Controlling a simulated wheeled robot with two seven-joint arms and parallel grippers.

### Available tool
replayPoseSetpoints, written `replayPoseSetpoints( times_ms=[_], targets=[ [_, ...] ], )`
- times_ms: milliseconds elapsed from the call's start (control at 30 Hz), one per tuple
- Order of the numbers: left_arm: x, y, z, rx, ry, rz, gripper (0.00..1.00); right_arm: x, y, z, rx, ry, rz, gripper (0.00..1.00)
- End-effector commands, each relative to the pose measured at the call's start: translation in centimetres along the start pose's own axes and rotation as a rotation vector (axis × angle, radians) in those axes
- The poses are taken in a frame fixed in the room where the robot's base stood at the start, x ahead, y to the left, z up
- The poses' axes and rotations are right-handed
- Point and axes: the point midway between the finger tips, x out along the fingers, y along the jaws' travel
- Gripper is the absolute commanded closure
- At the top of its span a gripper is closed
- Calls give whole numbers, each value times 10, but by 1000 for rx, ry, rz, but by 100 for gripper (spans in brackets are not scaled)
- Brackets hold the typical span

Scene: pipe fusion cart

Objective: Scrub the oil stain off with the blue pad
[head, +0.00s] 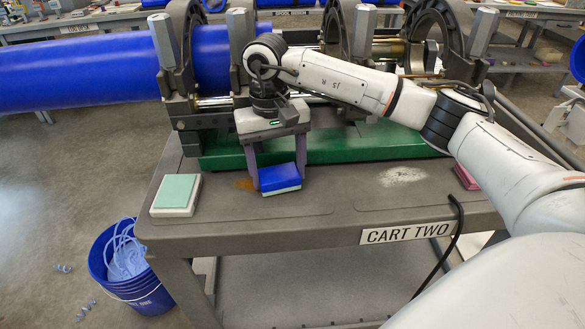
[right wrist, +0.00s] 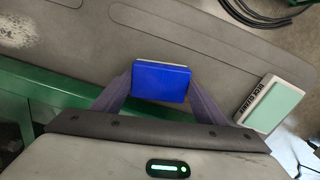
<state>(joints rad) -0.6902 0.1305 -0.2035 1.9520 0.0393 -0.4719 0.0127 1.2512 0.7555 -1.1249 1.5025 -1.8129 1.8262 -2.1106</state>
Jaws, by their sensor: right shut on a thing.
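The blue pad (head: 280,177) has a blue top over a pale layer. My right gripper (head: 279,172) is shut on it, with one purple finger on each side, at the cart top. The pad also shows between the fingers in the right wrist view (right wrist: 160,83). A brownish-orange oil stain (head: 246,184) shows on the grey cart top (head: 330,205), just left of the pad. Part of the stain may be hidden under the pad. I cannot tell whether the pad touches the surface. My left gripper is not in view.
A pale green and white block (head: 176,194) lies at the cart's left corner. A pale scuffed patch (head: 403,177) and a pink block (head: 466,177) are to the right. The green-based fusion machine (head: 340,146) with a blue pipe (head: 90,70) stands behind. A blue bucket (head: 130,270) stands on the floor.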

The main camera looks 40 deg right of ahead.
Motion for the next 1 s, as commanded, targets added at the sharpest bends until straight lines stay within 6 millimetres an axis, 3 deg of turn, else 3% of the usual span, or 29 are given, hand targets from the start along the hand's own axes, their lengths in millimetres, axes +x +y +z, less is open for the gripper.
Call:
replayPoseSetpoints(
  times_ms=[33, 500, 833, 1000],
  targets=[
    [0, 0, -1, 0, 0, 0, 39, -17, -21, -5, -42, 47, -59, 56],
    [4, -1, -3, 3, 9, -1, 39, -14, 28, 3, -17, 43, -52, 56],
    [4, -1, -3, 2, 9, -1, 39, -12, 30, 4, -13, 38, -46, 56],
    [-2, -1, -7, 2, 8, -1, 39, -20, 30, 4, -12, 38, -45, 56]
  ],
)
